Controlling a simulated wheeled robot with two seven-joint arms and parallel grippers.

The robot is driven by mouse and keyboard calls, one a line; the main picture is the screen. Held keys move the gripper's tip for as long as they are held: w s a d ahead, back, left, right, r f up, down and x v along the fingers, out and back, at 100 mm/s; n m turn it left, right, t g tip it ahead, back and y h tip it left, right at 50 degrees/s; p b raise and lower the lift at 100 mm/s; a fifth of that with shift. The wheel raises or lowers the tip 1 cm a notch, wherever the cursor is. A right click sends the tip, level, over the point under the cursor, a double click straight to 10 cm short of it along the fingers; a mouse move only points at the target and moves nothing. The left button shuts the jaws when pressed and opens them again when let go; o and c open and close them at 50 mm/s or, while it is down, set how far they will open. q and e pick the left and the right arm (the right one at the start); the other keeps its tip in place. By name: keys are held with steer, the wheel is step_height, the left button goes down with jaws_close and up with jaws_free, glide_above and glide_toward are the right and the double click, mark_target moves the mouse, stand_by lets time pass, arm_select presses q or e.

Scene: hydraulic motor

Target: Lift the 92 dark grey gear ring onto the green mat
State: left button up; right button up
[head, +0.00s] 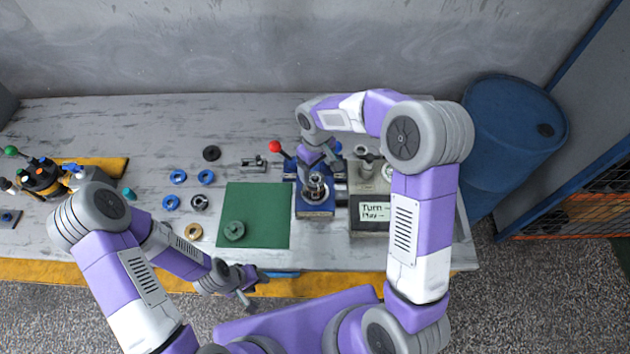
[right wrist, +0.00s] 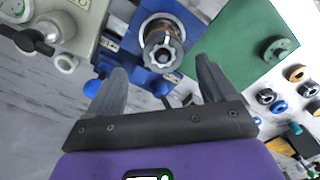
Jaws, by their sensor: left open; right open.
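A grey toothed ring (head: 316,186) sits in the blue fixture (head: 315,210); it also shows in the right wrist view (right wrist: 163,46). My right gripper (head: 320,168) is open above the fixture, its fingers empty and apart from the ring in the wrist view (right wrist: 160,70). The green mat (head: 265,205) lies left of the fixture. A grey-green flanged part (head: 234,231) stands on its lower left. A dark toothed ring (head: 199,202) and a flat black ring (head: 211,153) lie left of the mat. No number is readable on any ring. My left gripper (head: 252,283) is open and empty at the front edge.
Several blue rings (head: 178,177) and a tan ring (head: 193,232) lie left of the mat. A grey machine with a "Turn – Play" sign (head: 375,212) stands right of the fixture. Most of the mat is bare.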

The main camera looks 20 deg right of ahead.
mark_target(315, 178)
steer(key=f, duration=0.4)
steer(key=shift+a+f, duration=0.2)
steer(key=shift+f, duration=0.2)
steer(key=shift+s, duration=0.1)
steer(key=c, duration=1.4)
